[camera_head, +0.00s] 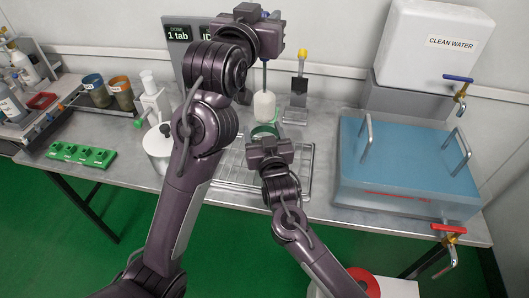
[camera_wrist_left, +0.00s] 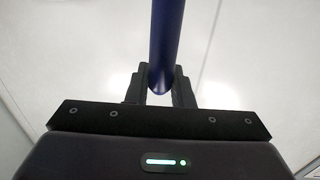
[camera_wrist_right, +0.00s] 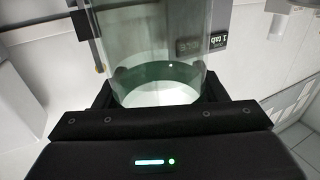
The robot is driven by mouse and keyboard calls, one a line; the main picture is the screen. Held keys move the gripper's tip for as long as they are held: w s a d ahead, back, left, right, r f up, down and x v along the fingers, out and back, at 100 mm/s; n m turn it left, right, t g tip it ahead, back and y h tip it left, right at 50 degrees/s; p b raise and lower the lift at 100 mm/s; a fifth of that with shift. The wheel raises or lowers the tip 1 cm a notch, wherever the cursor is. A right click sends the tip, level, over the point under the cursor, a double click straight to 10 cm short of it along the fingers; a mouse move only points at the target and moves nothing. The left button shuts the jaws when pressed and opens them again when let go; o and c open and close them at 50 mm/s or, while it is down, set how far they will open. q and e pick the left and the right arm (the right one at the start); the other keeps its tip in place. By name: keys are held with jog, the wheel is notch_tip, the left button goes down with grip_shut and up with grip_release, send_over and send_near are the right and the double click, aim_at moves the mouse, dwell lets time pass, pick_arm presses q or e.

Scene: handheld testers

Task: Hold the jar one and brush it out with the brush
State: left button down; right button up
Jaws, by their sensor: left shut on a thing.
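My left gripper (camera_head: 268,20) is shut on the dark blue handle of the brush (camera_head: 264,77). The handle also stands between its fingers in the left wrist view (camera_wrist_left: 165,45). The brush hangs upright, its white head pointing down over the clear, green-tinted jar (camera_head: 264,130). In the head view the brush head's lower end meets the jar's top edge. The right wrist view shows the jar (camera_wrist_right: 155,60) with no bristles visible inside. My right gripper (camera_head: 268,143) is shut on the jar, with a finger at each side. My right gripper hides the jar's lower part in the head view.
A wire rack (camera_head: 235,175) lies below the jar. A stand with a yellow-topped item (camera_head: 299,85) is behind to the right. A blue-topped basin (camera_head: 410,160) and a clean water tank (camera_head: 435,45) stand at right. A white dispenser (camera_head: 158,145) and green tray (camera_head: 82,154) are left.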

jog(key=o, duration=0.4)
jog(key=s+d, duration=0.2)
jog(key=s, duration=1)
jog(key=shift+d, duration=0.15)
jog(key=shift+f, duration=0.1)
